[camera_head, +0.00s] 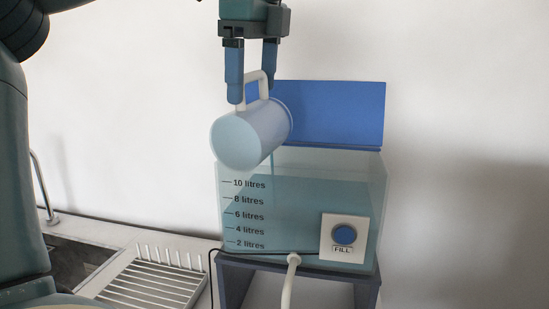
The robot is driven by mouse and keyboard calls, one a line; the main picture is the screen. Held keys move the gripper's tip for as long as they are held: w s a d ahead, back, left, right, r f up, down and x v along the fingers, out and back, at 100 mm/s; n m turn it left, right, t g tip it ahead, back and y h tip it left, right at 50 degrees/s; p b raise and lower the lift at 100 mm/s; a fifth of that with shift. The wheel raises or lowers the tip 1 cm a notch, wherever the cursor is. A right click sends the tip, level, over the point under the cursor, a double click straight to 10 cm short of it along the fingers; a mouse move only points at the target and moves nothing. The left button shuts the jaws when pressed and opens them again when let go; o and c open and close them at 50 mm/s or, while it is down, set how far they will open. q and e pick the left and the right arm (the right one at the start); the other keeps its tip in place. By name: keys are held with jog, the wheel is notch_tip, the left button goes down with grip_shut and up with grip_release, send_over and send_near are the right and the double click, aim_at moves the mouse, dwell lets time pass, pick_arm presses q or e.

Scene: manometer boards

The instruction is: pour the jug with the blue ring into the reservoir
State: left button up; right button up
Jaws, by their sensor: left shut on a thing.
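My left gripper (253,85) hangs from the top of the view, shut on the pale handle (263,84) of a jug (245,135). The jug is tipped on its side above the reservoir (300,200), its base towards me and its mouth facing away to the right. A bluish band shows at its far rim. A thin bluish stream (272,159) shows below the mouth, running down into the reservoir. The reservoir is a clear tank holding blue-green liquid, its level near the 10 litres mark. The inside of the jug is hidden. My right gripper is out of view.
A blue panel (345,112) stands up behind the tank's opening. A FILL button (344,235) and a pale hose (291,280) are on the tank's front. A dark stand (300,268) bears the tank. A white dish rack (150,280) lies at lower left.

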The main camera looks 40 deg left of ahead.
pick_arm(q)
jog(key=shift+w+a+r+g, duration=0.2)
jog(key=shift+w+r+g, duration=0.1)
jog(key=shift+w+g, duration=0.3)
dwell(0.6)
dwell(0.9)
jog(key=shift+s+d+f+t, duration=0.1)
jog(key=shift+s+f+t, duration=0.1)
jog(key=shift+s+t, duration=0.25)
jog(key=shift+s+d+f+t, duration=0.1)
jog(key=shift+s+f+t, duration=0.05)
jog(key=shift+s+t, duration=0.25)
jog(key=shift+s+d+f+t, duration=0.15)
jog(key=shift+s+t, duration=0.1)
jog(key=shift+s, duration=0.2)
jog(key=shift+f, duration=0.1)
